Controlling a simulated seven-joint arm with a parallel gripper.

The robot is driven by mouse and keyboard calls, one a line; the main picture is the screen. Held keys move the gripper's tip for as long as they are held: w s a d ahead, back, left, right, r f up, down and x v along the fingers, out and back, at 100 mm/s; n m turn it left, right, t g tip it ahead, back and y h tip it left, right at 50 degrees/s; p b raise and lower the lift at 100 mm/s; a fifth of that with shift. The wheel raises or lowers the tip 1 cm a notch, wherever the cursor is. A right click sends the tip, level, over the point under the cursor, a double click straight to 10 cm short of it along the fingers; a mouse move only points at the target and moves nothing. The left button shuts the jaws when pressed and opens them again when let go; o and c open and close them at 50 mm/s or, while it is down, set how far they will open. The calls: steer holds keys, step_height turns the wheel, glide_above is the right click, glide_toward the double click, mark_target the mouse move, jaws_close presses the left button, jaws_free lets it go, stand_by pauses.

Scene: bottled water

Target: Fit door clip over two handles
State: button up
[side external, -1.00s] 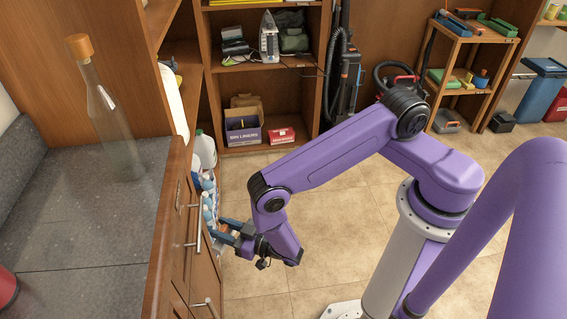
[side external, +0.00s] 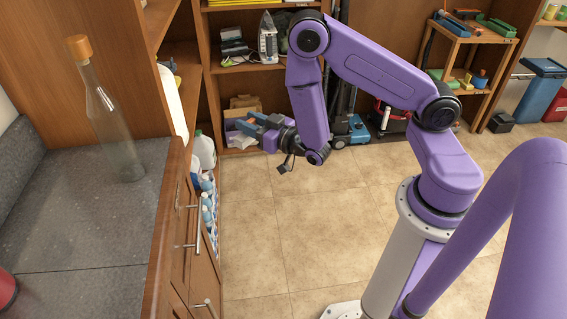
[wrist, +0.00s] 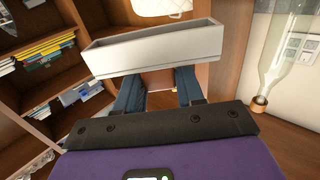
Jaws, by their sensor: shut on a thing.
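My gripper (side external: 258,127) has blue fingers and is held up in the air, right of the cabinet front and in front of the back shelf. In the wrist view, my gripper (wrist: 158,82) is shut on a pale grey, long trough-shaped piece (wrist: 155,52), which looks like the door clip. It lies across the fingertips, clear of any handle. In the side view I cannot make the clip out clearly. A metal bar handle (side external: 198,230) is on the cabinet front, and part of a second handle (side external: 207,303) shows below it. No handles show in the wrist view.
A grey counter (side external: 70,220) at left carries a corked glass bottle (side external: 112,125). Several bottles (side external: 207,205) stand close beside the cabinet front. Open shelving (side external: 262,85) stands behind my gripper. The tiled floor (side external: 270,240) is clear in the middle.

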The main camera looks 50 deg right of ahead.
steer(key=shift+s+d+r, duration=0.25)
steer(key=shift+d+r, duration=0.2)
steer(key=shift+s+d+r, duration=0.2)
steer(key=shift+d+r, duration=0.2)
steer(key=shift+d, duration=0.05)
steer(key=s+a+f+n+g+y, duration=0.1)
steer(key=s+a+f+n+y, duration=0.15)
steer(key=a+f, duration=0.95)
steer(key=s+a+f+n+y, duration=0.2)
steer(key=a+f+y, duration=0.2)
steer(key=a+f, duration=0.8)
steer(key=s+a+n+g+y, duration=0.4)
steer(key=s+a+y, duration=0.2)
steer(key=a, duration=0.6)
steer(key=shift+s+a+f, duration=0.25)
steer(key=shift+a+f, duration=0.1)
steer(key=shift+a, duration=0.05)
steer(key=shift+f, duration=2.9)
steer(key=shift+d, duration=0.1)
